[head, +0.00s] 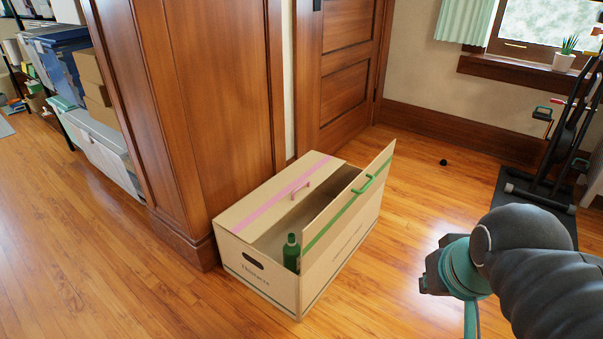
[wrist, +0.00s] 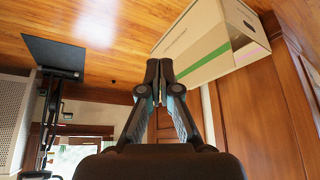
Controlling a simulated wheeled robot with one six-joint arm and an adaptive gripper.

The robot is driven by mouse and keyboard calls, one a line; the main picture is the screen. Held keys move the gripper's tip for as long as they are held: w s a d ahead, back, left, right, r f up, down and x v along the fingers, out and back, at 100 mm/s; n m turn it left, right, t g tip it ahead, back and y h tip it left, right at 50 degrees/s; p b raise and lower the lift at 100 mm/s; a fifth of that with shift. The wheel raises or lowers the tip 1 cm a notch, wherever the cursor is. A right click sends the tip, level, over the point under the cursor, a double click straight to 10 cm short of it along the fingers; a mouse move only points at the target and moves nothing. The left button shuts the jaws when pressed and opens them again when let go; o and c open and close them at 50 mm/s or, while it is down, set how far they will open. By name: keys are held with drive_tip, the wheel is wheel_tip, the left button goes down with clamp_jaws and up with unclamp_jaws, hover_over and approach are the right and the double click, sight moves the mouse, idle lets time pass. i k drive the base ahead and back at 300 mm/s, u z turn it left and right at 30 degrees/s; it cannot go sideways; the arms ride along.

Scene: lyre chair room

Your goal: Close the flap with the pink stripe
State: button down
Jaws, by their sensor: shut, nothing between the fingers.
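A cardboard box (head: 335,262) stands on the wooden floor against a wood-panelled corner. Its flap with the pink stripe (head: 251,211) and a pink handle lies about flat over the left part of the top. The flap with the green stripe (head: 346,212) and a green handle stands raised and tilted along the right side. A dark green bottle (head: 291,253) shows in the opening between them. In the wrist view the box (wrist: 195,32) appears upside down at upper right, beyond the fingertips. My gripper (wrist: 159,75) is shut and empty, apart from the box.
A wooden panelled cabinet or wall (head: 190,110) stands directly behind and left of the box. Exercise equipment (head: 560,135) on a dark mat stands at the right. A small black ball (head: 443,162) lies on the floor. The floor in front and to the left is clear.

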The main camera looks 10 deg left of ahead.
sight(249, 219)
drive_tip(key=k, duration=1.25)
drive_tip(key=u, duration=0.55)
drive_tip(key=i, duration=0.75)
drive_tip(key=u, duration=0.55)
drive_tip(key=i, duration=0.8)
drive_tip(key=z, duration=0.7)
drive_tip(key=i, duration=0.75)
drive_tip(key=z, duration=0.65)
